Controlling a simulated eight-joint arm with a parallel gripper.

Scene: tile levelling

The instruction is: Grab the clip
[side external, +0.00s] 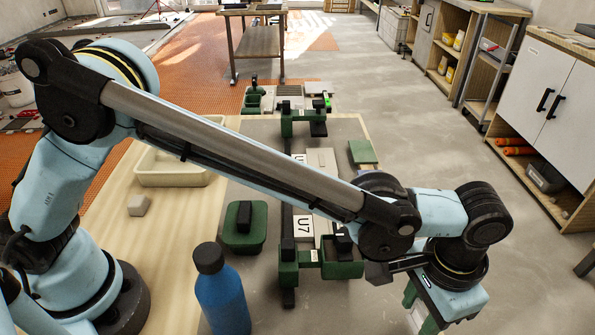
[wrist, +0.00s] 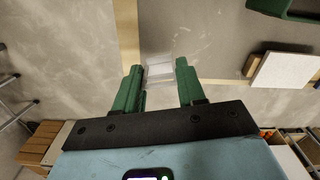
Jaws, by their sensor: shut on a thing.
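The clip (wrist: 160,70) is a small, pale, see-through piece in the wrist view. It sits between the tips of my gripper's two green fingers (wrist: 158,80), which are shut on it. In the side view my gripper (side external: 418,311) hangs at the right, beyond the right side of the grey work board (side external: 350,128), with its fingers pointing down. The clip is too small to make out clearly there.
A blue bottle (side external: 222,295) stands at the front. Green fixtures (side external: 340,268) and a green-based block (side external: 244,238) stand on the board, left of my gripper. A white tile (wrist: 286,70) lies on the board. A cream tray (side external: 172,178) is farther left.

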